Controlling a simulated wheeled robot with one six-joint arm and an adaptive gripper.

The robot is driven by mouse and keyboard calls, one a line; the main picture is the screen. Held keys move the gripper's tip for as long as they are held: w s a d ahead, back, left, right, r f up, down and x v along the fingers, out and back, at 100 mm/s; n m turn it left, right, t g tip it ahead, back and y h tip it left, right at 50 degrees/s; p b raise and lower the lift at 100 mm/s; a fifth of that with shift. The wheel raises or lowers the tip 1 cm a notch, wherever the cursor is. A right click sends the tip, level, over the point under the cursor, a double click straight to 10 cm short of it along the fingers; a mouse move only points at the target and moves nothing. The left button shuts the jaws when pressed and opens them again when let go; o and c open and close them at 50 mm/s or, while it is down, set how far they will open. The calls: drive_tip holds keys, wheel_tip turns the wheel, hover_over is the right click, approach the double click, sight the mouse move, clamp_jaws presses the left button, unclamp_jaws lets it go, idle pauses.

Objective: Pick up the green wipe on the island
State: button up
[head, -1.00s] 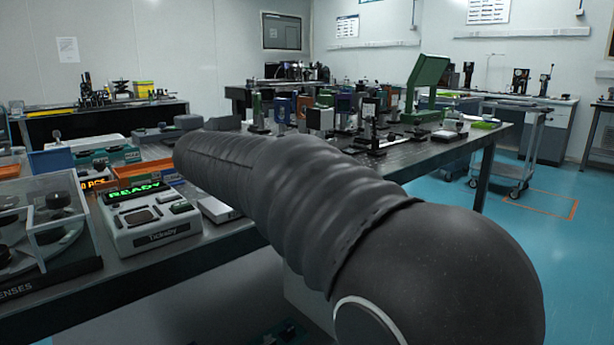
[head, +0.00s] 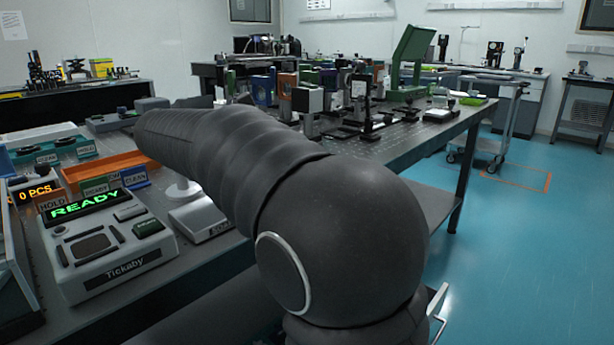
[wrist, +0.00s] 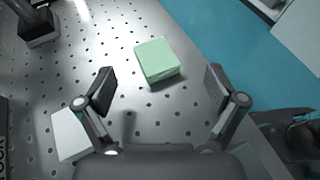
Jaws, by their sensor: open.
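The green wipe (wrist: 157,60) shows in the wrist view as a pale green, folded block lying on the perforated metal tabletop (wrist: 130,20). My gripper (wrist: 161,92) is open and empty. Its two fingers stand apart, one on each side of the picture, and the wipe lies ahead of the gap between them. I see no contact with it. In the head view my dark arm crosses the middle and the gripper is hidden. I cannot make out this wipe there for certain.
In the wrist view, a dark-based post (wrist: 38,26) stands upper left and a white block (wrist: 70,135) lies beside the left finger. Blue floor (wrist: 205,30) lies past the table edge. In the head view, a Tickaby device (head: 105,248) and an orange tray (head: 108,168) are left; optics crowd the table.

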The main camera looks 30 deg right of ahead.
drive_tip(key=x, duration=0.4)
drive_tip(key=shift+w+d+f+b, duration=0.2)
drive_tip(key=shift+d+f+b, duration=0.1)
drive_tip(key=shift+d, duration=0.05)
drive_tip(key=c, duration=1)
